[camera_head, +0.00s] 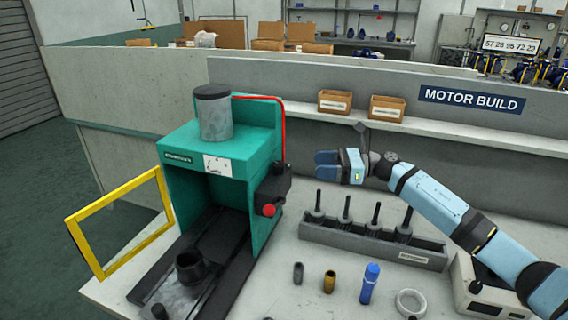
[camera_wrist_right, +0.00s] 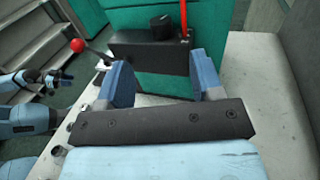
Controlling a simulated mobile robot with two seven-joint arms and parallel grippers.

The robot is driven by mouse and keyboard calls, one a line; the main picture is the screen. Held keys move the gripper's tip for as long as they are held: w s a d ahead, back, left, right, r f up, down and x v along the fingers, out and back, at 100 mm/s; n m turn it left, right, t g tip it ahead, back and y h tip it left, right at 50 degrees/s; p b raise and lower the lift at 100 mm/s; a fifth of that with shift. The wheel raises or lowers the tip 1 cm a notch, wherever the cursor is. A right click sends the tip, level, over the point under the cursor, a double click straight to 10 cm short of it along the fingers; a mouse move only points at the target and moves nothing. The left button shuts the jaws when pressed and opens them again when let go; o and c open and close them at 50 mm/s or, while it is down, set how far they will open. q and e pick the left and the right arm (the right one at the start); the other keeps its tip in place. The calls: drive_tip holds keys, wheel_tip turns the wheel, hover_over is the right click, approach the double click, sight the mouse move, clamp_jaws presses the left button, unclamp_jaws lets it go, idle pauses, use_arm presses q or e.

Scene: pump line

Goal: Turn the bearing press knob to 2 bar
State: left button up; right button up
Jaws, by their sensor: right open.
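The teal bearing press (camera_head: 222,147) stands on the bench at left in the head view. A white dial plate (camera_head: 217,165) is on its front; its reading is too small to tell. A black box (camera_head: 272,188) on its right side carries a dark round knob (camera_head: 278,160) on top. In the wrist view the knob (camera_wrist_right: 161,23) shows beyond my fingers, above the box (camera_wrist_right: 150,52). My right gripper (camera_head: 322,167) is open and empty, right of the knob and apart from it. Part of my left arm, apparently with its gripper (camera_wrist_right: 58,77), shows at left in the wrist view.
A red-ball lever (camera_head: 268,210) sticks out below the box. The yellow guard frame (camera_head: 120,222) is swung out at left. A grey rack (camera_head: 375,240) with several upright tools stands right of the press. Small loose parts, including a blue one (camera_head: 370,283), stand in front.

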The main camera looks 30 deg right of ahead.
sight(285, 172)
drive_tip(key=p+x, duration=0.1)
drive_tip(key=x, duration=0.8)
drive_tip(key=shift+w+r, duration=0.1)
use_arm(q)
drive_tip(key=shift+w+r, duration=0.1)
drive_tip(key=shift+r, duration=0.1)
use_arm(e)
drive_tip(key=shift+w+a, duration=0.1)
drive_tip(key=shift+a, duration=0.2)
drive_tip(key=shift+c, duration=0.4)
drive_tip(key=c, duration=0.9)
use_arm(q)
drive_tip(key=shift+a+r, duration=0.15)
use_arm(e)
drive_tip(key=shift+o, duration=0.2)
